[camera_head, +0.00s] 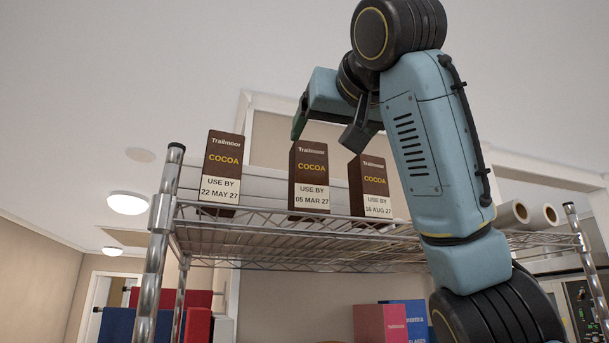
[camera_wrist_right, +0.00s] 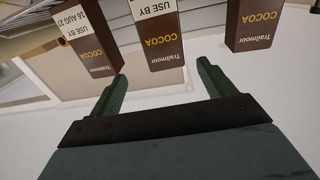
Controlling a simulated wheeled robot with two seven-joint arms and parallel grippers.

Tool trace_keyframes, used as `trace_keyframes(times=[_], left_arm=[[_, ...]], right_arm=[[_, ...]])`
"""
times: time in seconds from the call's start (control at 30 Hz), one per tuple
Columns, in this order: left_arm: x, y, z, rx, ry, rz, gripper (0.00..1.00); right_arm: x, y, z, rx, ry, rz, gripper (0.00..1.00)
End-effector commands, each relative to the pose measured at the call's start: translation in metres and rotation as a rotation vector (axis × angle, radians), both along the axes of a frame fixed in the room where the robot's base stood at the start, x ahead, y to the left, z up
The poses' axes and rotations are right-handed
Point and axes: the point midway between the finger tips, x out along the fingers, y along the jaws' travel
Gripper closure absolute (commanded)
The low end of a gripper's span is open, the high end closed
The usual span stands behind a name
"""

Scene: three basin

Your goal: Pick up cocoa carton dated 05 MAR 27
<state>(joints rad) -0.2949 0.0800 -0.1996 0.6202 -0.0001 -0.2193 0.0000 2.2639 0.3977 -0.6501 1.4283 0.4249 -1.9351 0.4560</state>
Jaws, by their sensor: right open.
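Three brown Trailmoor cocoa cartons stand upright in a row on a wire shelf. The middle carton reads USE BY 05 MAR 27 (camera_head: 309,178). The left carton reads 22 MAY 27 (camera_head: 221,168) and the right one 16 AUG 27 (camera_head: 374,184). My right gripper (camera_head: 325,137) is open and empty, around the height of the middle carton's top. In the right wrist view the cartons appear upside down. The middle carton (camera_wrist_right: 157,40) lies beyond and between the open fingertips (camera_wrist_right: 162,72); its date is cut off. My left gripper is not in view.
The wire shelf (camera_head: 290,241) has chrome posts, one at the left (camera_head: 160,220). Neighbouring cartons stand to both sides of the middle one, with the 16 AUG 27 carton closer. White rolls (camera_head: 514,213) lie at the right end. Pink and blue boxes (camera_head: 381,323) sit below.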

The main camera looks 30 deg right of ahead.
Motion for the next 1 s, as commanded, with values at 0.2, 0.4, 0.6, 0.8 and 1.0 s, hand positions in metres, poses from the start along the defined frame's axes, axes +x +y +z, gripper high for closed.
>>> trace_keyframes(times=[0.2, 0.4, 0.6, 0.8, 1.0], left_arm=[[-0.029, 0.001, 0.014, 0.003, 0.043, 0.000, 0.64], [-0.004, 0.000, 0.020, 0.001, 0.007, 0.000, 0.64], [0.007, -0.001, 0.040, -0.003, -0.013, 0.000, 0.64], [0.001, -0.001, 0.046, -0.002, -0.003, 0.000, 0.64], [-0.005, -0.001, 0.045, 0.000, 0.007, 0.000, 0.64]], right_arm=[[0.036, -0.011, 0.001, 0.001, 0.005, -0.003, 0.18], [0.049, -0.014, 0.000, 0.000, 0.004, -0.002, 0.18], [0.077, -0.018, -0.001, 0.000, 0.006, -0.002, 0.18], [0.094, -0.023, -0.002, 0.001, 0.003, -0.001, 0.18], [0.095, -0.023, -0.004, 0.002, 0.003, -0.001, 0.18]])
